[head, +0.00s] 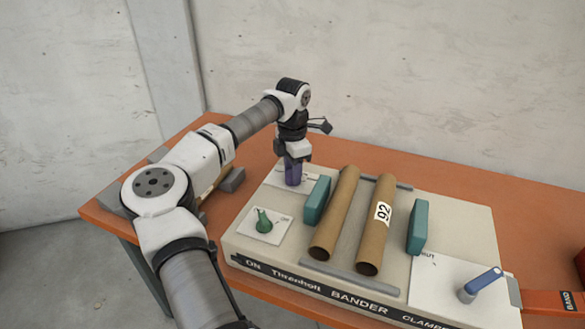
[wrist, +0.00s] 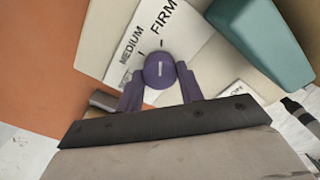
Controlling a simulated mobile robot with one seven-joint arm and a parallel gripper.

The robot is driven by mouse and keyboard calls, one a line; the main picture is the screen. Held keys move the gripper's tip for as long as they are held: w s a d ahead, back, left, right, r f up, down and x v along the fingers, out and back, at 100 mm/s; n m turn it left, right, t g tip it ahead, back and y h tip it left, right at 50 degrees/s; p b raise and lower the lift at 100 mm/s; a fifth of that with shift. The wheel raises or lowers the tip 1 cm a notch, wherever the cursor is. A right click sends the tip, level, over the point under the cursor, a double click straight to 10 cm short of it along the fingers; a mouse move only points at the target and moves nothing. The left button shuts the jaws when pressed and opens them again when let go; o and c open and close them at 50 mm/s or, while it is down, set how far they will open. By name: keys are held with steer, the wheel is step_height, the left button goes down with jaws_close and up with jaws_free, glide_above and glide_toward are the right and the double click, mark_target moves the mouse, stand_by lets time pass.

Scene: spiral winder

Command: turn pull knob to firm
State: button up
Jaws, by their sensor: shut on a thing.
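The round purple pull knob (wrist: 159,71) shows in the wrist view with a short white line on its top face. The line points up the picture, roughly at the tick below the word FIRM (wrist: 163,18). The word MEDIUM (wrist: 131,45) is to its left, and another label further left is partly hidden. My gripper (wrist: 160,88) has its two purple fingers on either side of the knob, shut on it. In the head view my gripper (head: 292,174) points down at the back left of the machine, and its fingers mostly hide the knob.
The machine's beige top (head: 300,215) carries two cardboard tubes (head: 340,215), teal blocks (head: 418,228), a green knob (head: 264,222) and a blue-handled lever (head: 482,284). A teal block (wrist: 262,40) stands close right of the knob. The orange table (head: 120,205) extends left.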

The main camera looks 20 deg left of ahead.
steer(key=shift+w+r+m, duration=0.1)
steer(key=shift+m, duration=0.2)
steer(key=o, duration=1)
step_height(320, 180, up, 14)
steer(key=b, duration=0.1)
stand_by(0.4)
